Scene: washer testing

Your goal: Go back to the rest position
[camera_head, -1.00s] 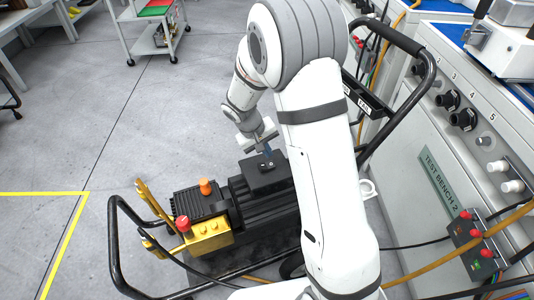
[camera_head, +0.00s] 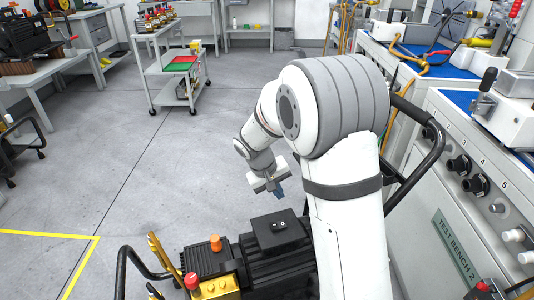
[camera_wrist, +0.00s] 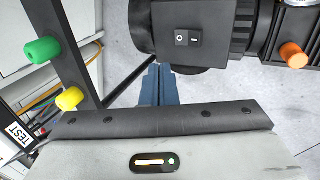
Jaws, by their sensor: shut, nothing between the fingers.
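My gripper (camera_head: 279,191) is in the head view, in the middle, above and behind the black motor-pump unit (camera_head: 265,259). Its blue fingers point down and are shut with nothing between them. In the wrist view the shut fingers (camera_wrist: 159,84) show at the centre, just below the black switch box with a rocker switch (camera_wrist: 187,39). The fingers look apart from the box. My white arm hides part of the unit and of the bench side.
Test bench 2 (camera_head: 455,235) stands close on the right. A black cart handle (camera_head: 425,155) rises beside my arm. An orange cap (camera_head: 216,243) and a red knob (camera_head: 191,280) stick up from the unit. A shelf trolley (camera_head: 175,85) stands farther back.

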